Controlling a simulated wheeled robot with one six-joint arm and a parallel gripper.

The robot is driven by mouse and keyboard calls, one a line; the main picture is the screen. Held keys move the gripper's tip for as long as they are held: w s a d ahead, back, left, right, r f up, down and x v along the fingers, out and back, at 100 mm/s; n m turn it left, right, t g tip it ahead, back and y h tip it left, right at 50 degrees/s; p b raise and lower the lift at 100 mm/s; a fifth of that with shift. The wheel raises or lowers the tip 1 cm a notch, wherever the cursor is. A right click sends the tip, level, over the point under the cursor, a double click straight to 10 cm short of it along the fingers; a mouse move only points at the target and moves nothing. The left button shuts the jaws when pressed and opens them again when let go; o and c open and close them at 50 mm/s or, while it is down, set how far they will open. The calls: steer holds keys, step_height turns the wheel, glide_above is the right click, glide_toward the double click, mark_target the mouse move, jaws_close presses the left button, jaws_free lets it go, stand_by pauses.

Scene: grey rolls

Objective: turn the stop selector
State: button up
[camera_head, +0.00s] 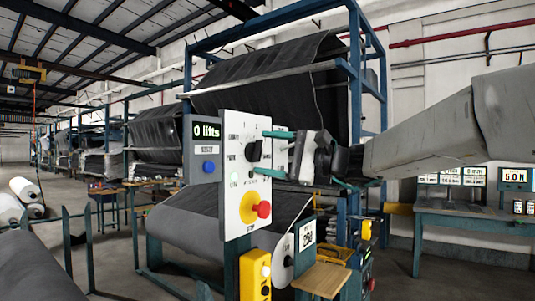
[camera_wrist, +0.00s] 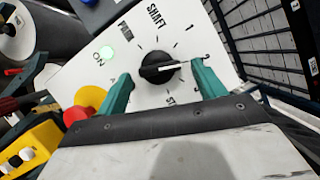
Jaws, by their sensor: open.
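The selector is a black rotary knob (camera_head: 253,153) on a white upright panel (camera_head: 236,195). In the wrist view the knob (camera_wrist: 156,68) has a white pointer line aimed right, toward the mark that looks like 2. My gripper (camera_head: 261,153) is open in front of the panel, with one teal finger above and one below the knob. In the wrist view my gripper (camera_wrist: 161,69) has its fingers left and right of the knob, with visible gaps on both sides.
A red mushroom button (camera_head: 264,209) on a yellow plate sits below the knob, close to the lower finger. A green lamp (camera_wrist: 106,52) marked ON is lit. A display (camera_head: 207,131) reads "0 lifts", above a blue button (camera_head: 208,166). A yellow button box (camera_head: 255,274) hangs below.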

steer(key=v, duration=0.7)
